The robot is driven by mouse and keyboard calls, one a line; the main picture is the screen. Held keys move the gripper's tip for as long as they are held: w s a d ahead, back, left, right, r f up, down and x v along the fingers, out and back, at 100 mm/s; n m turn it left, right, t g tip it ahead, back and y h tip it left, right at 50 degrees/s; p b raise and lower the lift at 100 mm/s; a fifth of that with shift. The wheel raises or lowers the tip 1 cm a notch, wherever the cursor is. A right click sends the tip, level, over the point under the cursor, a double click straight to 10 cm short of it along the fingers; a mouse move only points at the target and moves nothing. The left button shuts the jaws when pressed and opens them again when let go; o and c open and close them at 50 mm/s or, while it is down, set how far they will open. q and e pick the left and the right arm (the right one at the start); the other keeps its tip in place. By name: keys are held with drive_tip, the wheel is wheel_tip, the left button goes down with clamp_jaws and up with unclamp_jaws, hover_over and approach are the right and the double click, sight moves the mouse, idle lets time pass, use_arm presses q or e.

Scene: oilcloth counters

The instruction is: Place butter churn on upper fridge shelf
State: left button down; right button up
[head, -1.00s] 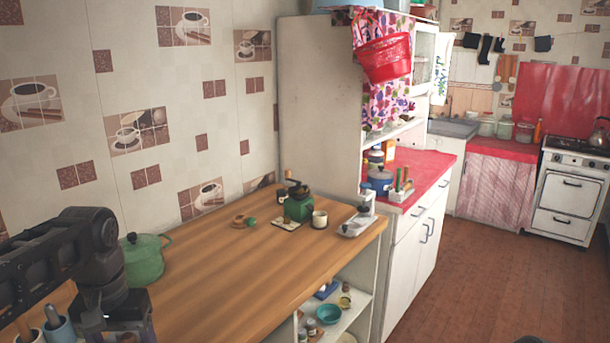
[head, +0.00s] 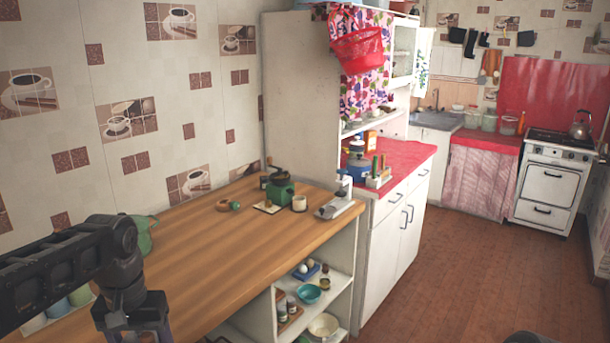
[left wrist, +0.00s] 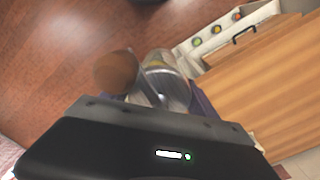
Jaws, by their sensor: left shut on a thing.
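My left gripper (head: 137,333) is at the lower left of the head view, its fingertips cut off by the bottom edge. In the left wrist view it is shut on the butter churn (left wrist: 165,80), which shows as a clear glass-like body with a rounded brown wooden part beside it. My gripper's dark housing hides the lower part of the churn. The churn cannot be made out in the head view. My right gripper is not in view. No fridge or fridge shelf shows in either view.
A wooden counter (head: 190,245) runs along the left, holding a green grinder (head: 281,190), a cup (head: 299,203) and a white scale-like device (head: 338,204). Open shelves below hold bowls. A white cupboard (head: 390,235) stands beyond.

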use_arm(q)
drive_tip(key=w+d+f+m, duration=0.1)
drive_tip(key=w+d+f, duration=0.6)
drive_tip(key=d+f, duration=0.4)
drive_tip(key=shift+w+f+m, duration=0.15)
drive_tip(key=shift+f+m, duration=0.15)
drive_tip(key=shift+f, duration=0.05)
drive_tip(key=shift+a, duration=0.1)
idle(1.0)
